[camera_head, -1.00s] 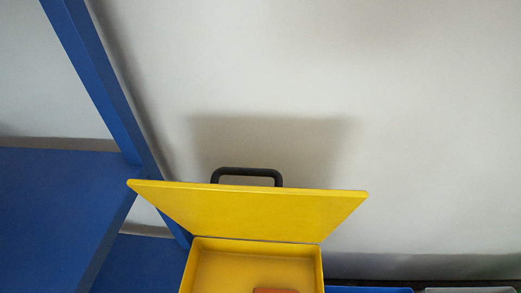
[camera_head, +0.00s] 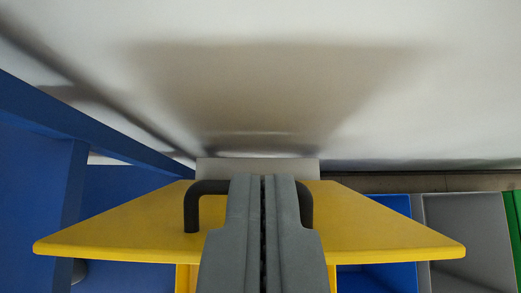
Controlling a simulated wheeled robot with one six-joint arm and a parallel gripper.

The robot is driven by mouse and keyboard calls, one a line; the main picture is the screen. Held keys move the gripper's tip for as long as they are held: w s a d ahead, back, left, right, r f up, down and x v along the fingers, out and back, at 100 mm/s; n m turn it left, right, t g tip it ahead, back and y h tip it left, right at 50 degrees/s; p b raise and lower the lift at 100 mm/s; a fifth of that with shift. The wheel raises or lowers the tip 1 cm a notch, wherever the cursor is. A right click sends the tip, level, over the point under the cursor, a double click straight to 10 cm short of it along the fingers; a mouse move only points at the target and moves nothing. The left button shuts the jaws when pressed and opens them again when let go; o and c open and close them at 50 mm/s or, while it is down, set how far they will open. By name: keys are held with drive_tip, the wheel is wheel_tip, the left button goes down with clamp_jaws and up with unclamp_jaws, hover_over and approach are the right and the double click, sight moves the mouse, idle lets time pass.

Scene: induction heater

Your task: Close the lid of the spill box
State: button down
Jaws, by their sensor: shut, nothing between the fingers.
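The spill box's yellow lid (camera_head: 370,225) shows its outer face in the camera_head view. It narrows toward the wall, and its wide near edge stands out over the box sides. The lid looks tilted; how far it is from the rim cannot be told. Its black handle (camera_head: 192,212) is partly covered by my gripper. Small parts of the yellow box (camera_head: 333,280) show below the near edge; its inside is hidden. My gripper (camera_head: 263,180) is shut and empty, pictured across the middle of the lid and handle. Whether it touches the lid is unclear.
A blue frame (camera_head: 110,135) stands on the left. A pale grey block (camera_head: 258,168) shows behind the lid. Blue (camera_head: 385,275), grey (camera_head: 465,235) and green (camera_head: 514,215) bins stand at the right. The grey wall (camera_head: 400,70) fills the background.

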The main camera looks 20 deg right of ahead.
drive_tip(key=shift+w+d+f, duration=0.15)
drive_tip(key=shift+w+f, duration=0.3)
drive_tip(key=shift+f, duration=0.95)
drive_tip(key=shift+w+d+f, duration=0.15)
drive_tip(key=shift+w+f, duration=0.25)
drive_tip(key=shift+f, duration=0.95)
drive_tip(key=shift+w+d+f, duration=0.15)
drive_tip(key=shift+w+f, duration=0.3)
drive_tip(key=shift+f, duration=0.95)
